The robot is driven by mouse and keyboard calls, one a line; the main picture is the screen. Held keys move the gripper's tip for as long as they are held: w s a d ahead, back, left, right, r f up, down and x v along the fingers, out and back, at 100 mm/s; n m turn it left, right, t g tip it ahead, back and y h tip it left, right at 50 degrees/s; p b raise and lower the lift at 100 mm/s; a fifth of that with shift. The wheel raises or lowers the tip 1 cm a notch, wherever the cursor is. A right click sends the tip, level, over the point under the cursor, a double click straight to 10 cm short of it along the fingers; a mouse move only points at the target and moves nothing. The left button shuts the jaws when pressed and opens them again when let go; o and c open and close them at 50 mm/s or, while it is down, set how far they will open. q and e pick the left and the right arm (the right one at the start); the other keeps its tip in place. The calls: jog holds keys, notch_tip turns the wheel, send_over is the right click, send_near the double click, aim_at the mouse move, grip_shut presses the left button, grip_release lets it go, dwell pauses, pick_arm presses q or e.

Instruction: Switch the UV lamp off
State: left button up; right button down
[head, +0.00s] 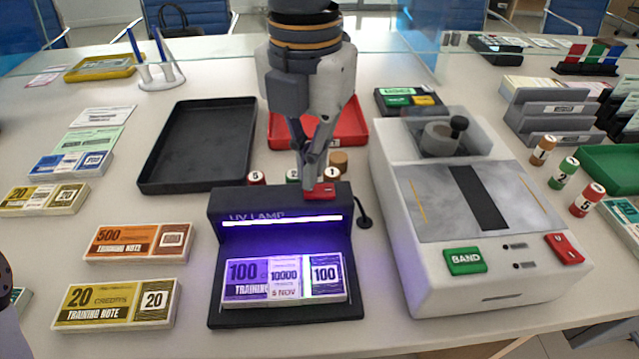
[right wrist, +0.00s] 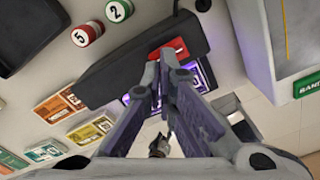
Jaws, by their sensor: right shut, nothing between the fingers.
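The UV lamp (head: 225,212) is a black unit with a hood over a base. Its tube glows white, with violet light on a 100 note bundle (head: 285,280) lying on the base. A red rocker switch (head: 321,191) sits at the right end of the hood top; it also shows in the right wrist view (right wrist: 175,48). My right gripper (head: 308,184) is shut and empty, pointing down with its fingertips at the switch. I cannot tell whether they touch it. In the right wrist view the closed fingers (right wrist: 164,62) partly cover the hood (right wrist: 125,68).
A white banding machine (head: 405,270) stands close on the right. A black tray (head: 150,180) and a red tray (head: 355,130) lie behind the lamp. Several numbered rolls stand just behind the hood. Note bundles (head: 120,310) lie on the left.

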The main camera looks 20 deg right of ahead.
jog(key=shift+f, duration=1.2)
dwell(1.0)
jog(key=shift+r+p, duration=2.15)
jog(key=shift+r, duration=1.5)
pick_arm(q)
jog(key=w+r+t, duration=0.2)
jog(key=w+r, duration=0.3)
pick_arm(e)
jog(key=shift+f, duration=0.15)
